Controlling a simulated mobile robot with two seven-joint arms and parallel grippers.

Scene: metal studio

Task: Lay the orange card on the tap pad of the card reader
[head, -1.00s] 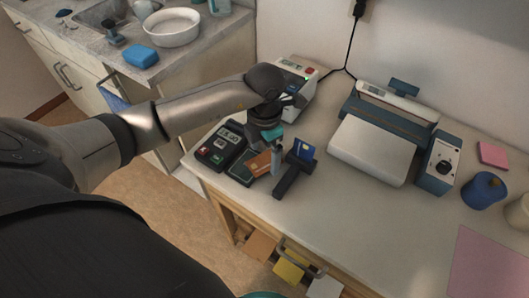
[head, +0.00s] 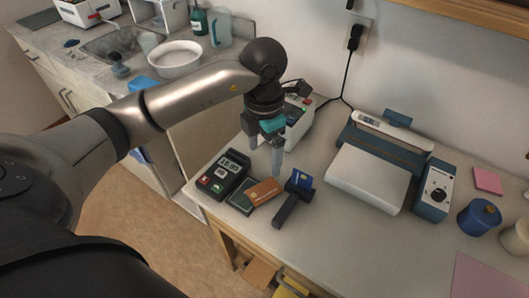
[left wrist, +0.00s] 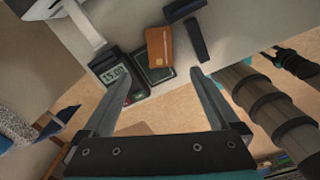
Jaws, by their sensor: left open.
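The orange card (head: 265,191) lies at the edge of the dark tap pad (head: 239,201) of the card reader (head: 223,175). It covers part of the pad and reaches past its side toward the black stand. In the left wrist view the card (left wrist: 158,46) overlaps the pad (left wrist: 160,76), leaving some of the pad bare. Whether it lies fully flat I cannot tell. My left gripper (head: 265,158) is open and empty, pointing down above the reader and card, apart from the card. My right gripper is not in view.
A black stand (head: 288,208) with a blue card (head: 303,180) is just right of the orange card. A white terminal (head: 298,126) stands behind my gripper. A laminator-like machine (head: 370,177) is to the right. The table's front middle is clear.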

